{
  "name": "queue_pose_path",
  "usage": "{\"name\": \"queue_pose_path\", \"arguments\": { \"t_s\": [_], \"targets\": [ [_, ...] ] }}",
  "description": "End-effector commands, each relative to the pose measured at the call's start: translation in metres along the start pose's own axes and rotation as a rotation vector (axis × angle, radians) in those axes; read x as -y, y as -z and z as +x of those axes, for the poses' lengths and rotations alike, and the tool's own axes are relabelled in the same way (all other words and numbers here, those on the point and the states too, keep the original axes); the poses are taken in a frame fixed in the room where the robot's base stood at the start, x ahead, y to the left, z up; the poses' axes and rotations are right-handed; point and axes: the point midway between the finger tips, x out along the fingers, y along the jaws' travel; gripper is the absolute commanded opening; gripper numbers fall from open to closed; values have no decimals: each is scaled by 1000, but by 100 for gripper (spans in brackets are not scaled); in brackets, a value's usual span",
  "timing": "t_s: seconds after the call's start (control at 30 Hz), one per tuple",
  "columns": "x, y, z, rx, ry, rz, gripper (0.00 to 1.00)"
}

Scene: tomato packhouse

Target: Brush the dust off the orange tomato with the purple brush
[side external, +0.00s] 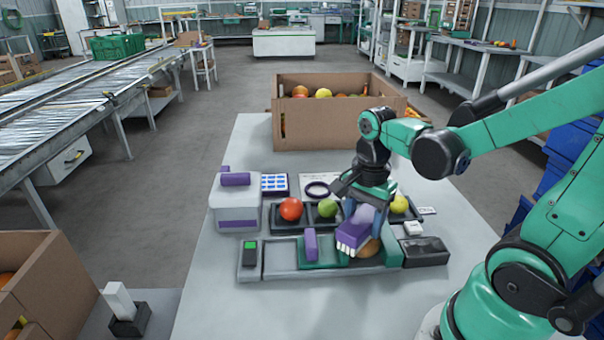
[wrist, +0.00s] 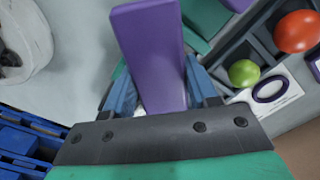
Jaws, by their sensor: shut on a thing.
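My gripper (side external: 364,213) is shut on the purple brush (side external: 352,232), and its blue fingers pinch the brush from both sides in the wrist view (wrist: 160,92). The brush's pale bristles point down and to the left. The orange tomato (side external: 371,248) sits low in the tray, just beside and below the brush and partly hidden by it. I cannot tell whether the bristles touch it. The brush (wrist: 150,50) covers the middle of the wrist view, where the orange tomato does not show.
A red tomato (side external: 291,209), a green tomato (side external: 327,208) and a yellow tomato (side external: 399,204) sit in dark holders behind. A purple block (side external: 311,244) stands in the tray at left. A white box (side external: 235,208), a purple ring (side external: 317,190) and a cardboard crate (side external: 325,130) stand around.

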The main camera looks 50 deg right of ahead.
Motion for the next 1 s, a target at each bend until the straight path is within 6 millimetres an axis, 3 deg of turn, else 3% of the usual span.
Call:
{"name": "queue_pose_path", "arguments": {
  "t_s": [0.47, 0.5, 0.53, 1.0],
  "targets": [
    [0, 0, 1, 0, 0, 0, 10],
    [0, 0, 2, 0, 0, 0, 3],
    [0, 0, 2, 0, 0, 0, 3],
    [0, 3, 2, 0, 0, 2, 3]
  ]
}}
